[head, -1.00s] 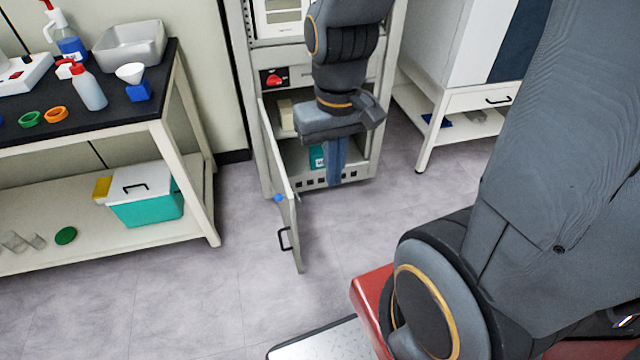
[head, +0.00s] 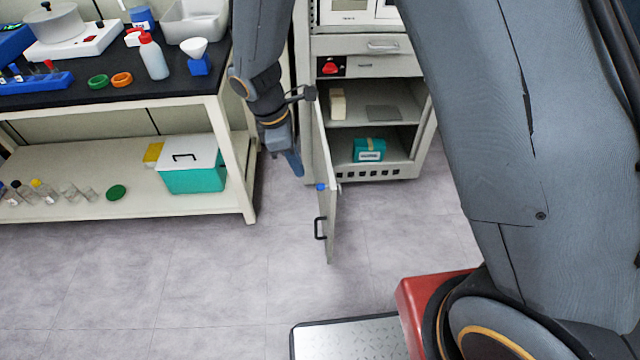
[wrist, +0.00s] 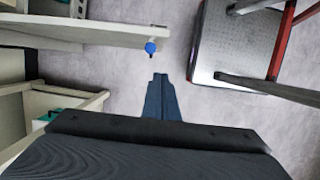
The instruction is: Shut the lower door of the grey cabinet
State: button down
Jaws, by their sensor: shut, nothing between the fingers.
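The grey cabinet (head: 400,172) stands at the back centre, its lower compartment open to view. Its lower door (head: 325,205) stands wide open, swung out toward me from the left side. A dark handle (head: 320,228) and a blue knob (head: 321,187) are on the door. My gripper (head: 297,170) is shut and empty, pointing down at the left, outer side of the door. In the wrist view, the fingertips (wrist: 159,76) are beside a pale panel (wrist: 100,32) with a blue knob (wrist: 150,47), with a gap between. Contact with the door is not visible.
A teal box (head: 369,149) and a small beige block (head: 337,104) are on the cabinet shelves. A bench (head: 240,180) with a teal-and-white cooler (head: 195,178) on its lower shelf stands to the left. Floor (head: 220,280) in front is clear.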

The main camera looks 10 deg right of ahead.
aim_at(322, 188)
jog(key=d+f, duration=0.1)
jog(key=f, duration=0.2)
jog(key=d+f+p, duration=0.1)
jog(key=d+f, duration=0.1)
jog(key=f, duration=0.1)
jog(key=d+f, duration=0.2)
jog(key=f, duration=0.1)
jog(key=shift+d+f+p, duration=0.1)
jog(key=shift+f+p, duration=0.2)
jog(key=shift+w+d+f, duration=0.1)
jog(key=shift+d, duration=0.45)
